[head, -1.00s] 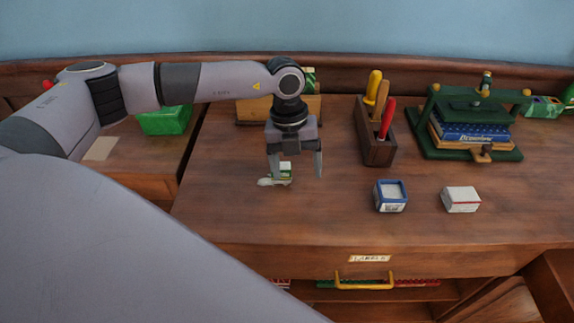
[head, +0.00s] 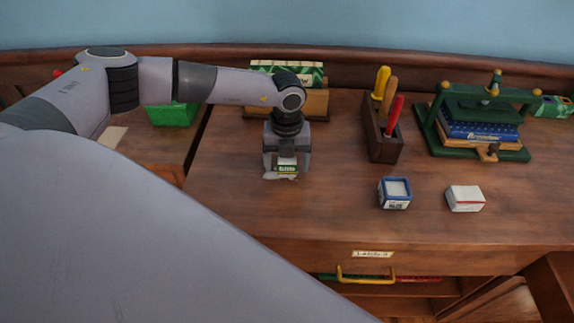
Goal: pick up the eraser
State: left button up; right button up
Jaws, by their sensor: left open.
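The eraser (head: 287,168) looks like a small white block with a green printed band, low on the wooden top at the left of the desk. Something small and white shows at its lower left, too small to make out. My left gripper (head: 286,173) points down over the eraser, with one finger on each side of it. The jaws are open, and I cannot tell whether either finger touches it. The palm hides the eraser's back part. My right gripper is not in view.
A blue-edged box (head: 395,193) and a white box (head: 465,198) lie to the right. Behind stand a tool holder (head: 383,142) with upright handles, a green press (head: 480,118) holding books, and a wooden card box (head: 312,104).

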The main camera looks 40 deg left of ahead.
pick_arm(q)
jog(key=c, duration=1.1)
jog(key=shift+o, duration=0.2)
jog(key=shift+r, duration=0.1)
